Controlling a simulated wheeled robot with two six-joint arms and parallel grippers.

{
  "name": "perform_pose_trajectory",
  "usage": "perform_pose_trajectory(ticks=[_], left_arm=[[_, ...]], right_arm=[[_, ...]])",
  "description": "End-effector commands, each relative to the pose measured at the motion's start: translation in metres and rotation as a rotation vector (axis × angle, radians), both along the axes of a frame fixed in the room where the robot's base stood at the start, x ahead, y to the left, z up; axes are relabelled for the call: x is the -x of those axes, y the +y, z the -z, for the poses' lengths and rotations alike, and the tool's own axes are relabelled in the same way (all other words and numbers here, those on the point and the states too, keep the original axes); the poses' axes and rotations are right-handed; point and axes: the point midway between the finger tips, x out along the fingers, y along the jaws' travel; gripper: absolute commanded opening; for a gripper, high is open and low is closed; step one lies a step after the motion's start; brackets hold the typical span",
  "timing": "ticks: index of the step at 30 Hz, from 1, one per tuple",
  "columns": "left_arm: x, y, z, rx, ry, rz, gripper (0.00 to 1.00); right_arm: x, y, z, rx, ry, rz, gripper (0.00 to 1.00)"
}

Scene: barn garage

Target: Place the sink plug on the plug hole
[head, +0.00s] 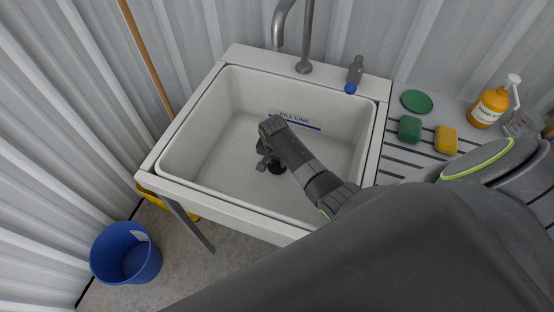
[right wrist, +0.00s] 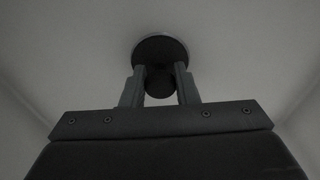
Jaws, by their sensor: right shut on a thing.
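The white sink (head: 190,150) stands in the middle of the head view. My right gripper (head: 268,162) reaches down into its basin, near the floor. It is shut on the black sink plug (head: 278,168), which shows just beyond the fingers. In the right wrist view, the fingers of the right gripper (right wrist: 160,88) grip the plug's dark knob, and the plug's round disc (right wrist: 158,48) lies beyond it. A thin grey rim, perhaps the plug hole (right wrist: 186,50), shows at the disc's edge. The rest of the hole is hidden; I cannot tell whether the plug is seated. My left gripper is not in view.
A green disc (head: 416,101), green sponge (head: 409,129), yellow sponge (head: 446,139) and soap bottle (head: 488,107) are on the drainer. A blue bucket (head: 125,254) stands on the floor.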

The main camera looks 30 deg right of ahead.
Motion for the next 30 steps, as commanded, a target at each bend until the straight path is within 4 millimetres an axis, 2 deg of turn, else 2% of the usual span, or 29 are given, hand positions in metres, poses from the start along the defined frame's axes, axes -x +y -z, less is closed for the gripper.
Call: perform_pose_trajectory(ticks=[6,7,12,23,30], left_arm=[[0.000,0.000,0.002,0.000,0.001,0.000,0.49],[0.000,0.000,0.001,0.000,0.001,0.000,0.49],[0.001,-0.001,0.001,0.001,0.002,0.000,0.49],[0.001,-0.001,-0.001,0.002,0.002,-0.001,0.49],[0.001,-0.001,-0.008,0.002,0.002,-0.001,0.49]], right_arm=[[0.000,0.000,0.003,0.000,0.000,-0.001,0.05],[0.000,0.000,0.003,-0.001,-0.001,-0.001,0.30],[0.000,0.000,0.002,-0.001,-0.001,-0.001,0.49],[0.000,0.001,-0.004,-0.001,-0.001,-0.001,0.49],[0.002,0.004,-0.038,-0.002,-0.004,-0.002,0.49]])
